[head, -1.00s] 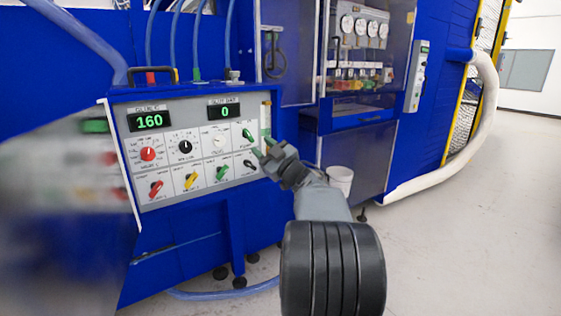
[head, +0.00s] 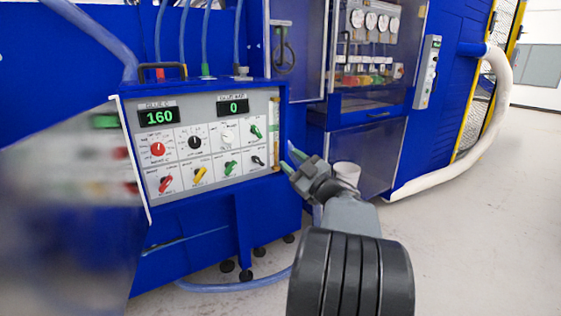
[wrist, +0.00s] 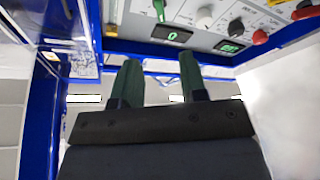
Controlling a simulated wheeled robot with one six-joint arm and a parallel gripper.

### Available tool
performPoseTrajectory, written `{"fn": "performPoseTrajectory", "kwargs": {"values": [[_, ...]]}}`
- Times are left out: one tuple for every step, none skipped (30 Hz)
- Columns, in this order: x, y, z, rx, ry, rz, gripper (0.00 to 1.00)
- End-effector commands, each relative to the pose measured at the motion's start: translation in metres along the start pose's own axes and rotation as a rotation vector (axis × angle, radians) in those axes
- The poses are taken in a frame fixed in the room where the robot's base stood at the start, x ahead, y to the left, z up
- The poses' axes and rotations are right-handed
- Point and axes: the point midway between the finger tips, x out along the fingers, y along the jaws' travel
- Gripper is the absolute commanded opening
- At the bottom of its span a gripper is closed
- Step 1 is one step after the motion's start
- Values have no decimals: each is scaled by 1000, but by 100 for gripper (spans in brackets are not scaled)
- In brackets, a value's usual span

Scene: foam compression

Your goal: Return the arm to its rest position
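My gripper (head: 290,162) is in front of the blue machine, just right of the grey control panel's right edge in the head view. Its two green fingers are apart with nothing between them; the wrist view (wrist: 160,78) shows the same gap. The control panel (head: 213,107) has coloured knobs and two green displays reading 160 and 0. In the wrist view the panel (wrist: 200,38) appears upside down beyond the fingertips. My arm reaches up from the bottom of the head view.
A blue cabinet with gauges (head: 372,22) is further back. A blue hose (head: 240,281) lies on the floor below the panel. A white duct (head: 470,150) curves along the right. The grey floor (head: 480,240) at right is clear.

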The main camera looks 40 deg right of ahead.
Motion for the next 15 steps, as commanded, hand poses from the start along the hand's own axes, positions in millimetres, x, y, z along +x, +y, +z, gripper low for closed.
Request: {"fn": "performPoseTrajectory", "kwargs": {"values": [[0,0,0,0,0,0,39],[0,0,0,0,0,0,39],[0,0,0,0,0,0,39],[0,0,0,0,0,0,39],[0,0,0,0,0,0,39],[0,0,0,0,0,0,39],[1,0,0,0,-1,1,39],[2,1,-2,1,-3,2,39],[5,1,-4,1,-10,7,39],[8,2,-8,2,-19,13,39],[13,3,-12,4,-32,23,39],[20,4,-18,9,-56,39,39],[27,6,-24,14,-80,55,39],[35,6,-31,21,-109,73,39],[45,7,-41,33,-157,99,39]]}}
